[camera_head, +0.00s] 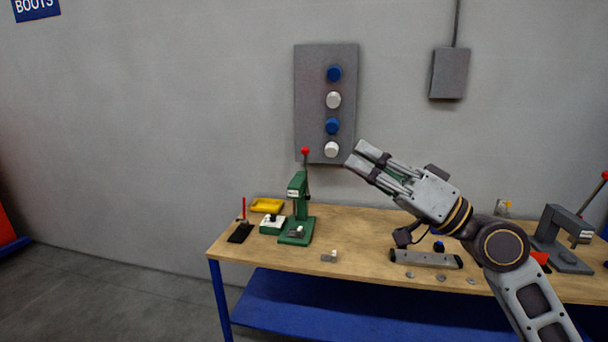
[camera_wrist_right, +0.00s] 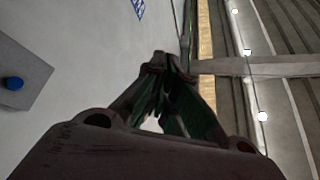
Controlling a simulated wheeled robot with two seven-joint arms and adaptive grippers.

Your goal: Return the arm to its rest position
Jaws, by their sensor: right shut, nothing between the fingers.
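My right gripper (camera_head: 360,162) is raised above the workbench in the head view, its arm coming in from the lower right. Its fingers point up and to the left, near the lower right corner of the grey wall panel. It is shut and empty. In the right wrist view its fingertips (camera_wrist_right: 167,62) are close together with nothing held between them. My left gripper does not show in either view.
The wooden workbench (camera_head: 350,222) carries a green press (camera_head: 298,210), a yellow tray (camera_head: 267,205), a grey press (camera_head: 560,240) and small parts. The grey panel (camera_head: 308,100) holds blue and white knobs. A grey box (camera_head: 449,73) hangs right. Air left of the gripper is free.

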